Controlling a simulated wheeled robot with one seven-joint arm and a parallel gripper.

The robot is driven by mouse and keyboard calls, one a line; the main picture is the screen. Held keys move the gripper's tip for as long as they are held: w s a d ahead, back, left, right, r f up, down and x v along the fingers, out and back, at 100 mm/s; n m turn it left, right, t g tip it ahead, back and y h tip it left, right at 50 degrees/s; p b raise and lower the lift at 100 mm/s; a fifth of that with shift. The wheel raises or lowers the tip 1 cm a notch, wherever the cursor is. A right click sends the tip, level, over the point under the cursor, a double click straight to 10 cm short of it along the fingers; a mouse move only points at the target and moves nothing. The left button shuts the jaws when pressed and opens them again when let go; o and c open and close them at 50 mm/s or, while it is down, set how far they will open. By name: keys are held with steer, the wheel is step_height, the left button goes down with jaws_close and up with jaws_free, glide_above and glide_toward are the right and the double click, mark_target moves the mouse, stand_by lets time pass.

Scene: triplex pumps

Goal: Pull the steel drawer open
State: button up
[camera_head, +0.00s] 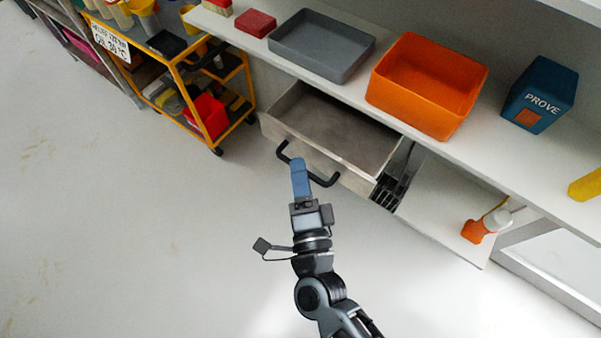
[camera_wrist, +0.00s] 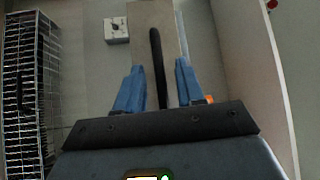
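The steel drawer (camera_head: 335,130) stands pulled out from under the white shelf, its empty-looking inside visible. Its black bar handle (camera_head: 325,180) is on the front face. My gripper (camera_head: 299,170) is at the handle, its blue fingers reaching the bar near its middle. In the wrist view, the black handle (camera_wrist: 158,70) runs between the two blue fingers of my gripper (camera_wrist: 158,88). A gap shows on each side of the bar, so the fingers are open around it and not closed on it. The contact point is partly hidden in the head view.
The white shelf (camera_head: 408,128) above holds a grey tray (camera_head: 322,47), an orange bin (camera_head: 425,85) and a blue box (camera_head: 540,95). A yellow cart (camera_head: 178,75) stands left. An orange-and-white bottle (camera_head: 480,228) is at right. Floor in front and left is clear.

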steer(key=v, duration=0.7)
steer(key=shift+s, duration=0.35)
steer(key=shift+d, duration=0.15)
steer(key=s+d+r+n+g+h+p, duration=0.3)
steer(key=s+d+r+n+p, duration=0.5)
steer(key=s+d+r+n, duration=0.6)
steer(key=s+d+r+g, duration=0.1)
steer(key=s+d+r, duration=0.6)
steer(key=r, duration=0.1)
steer(key=shift+r+h, duration=0.4)
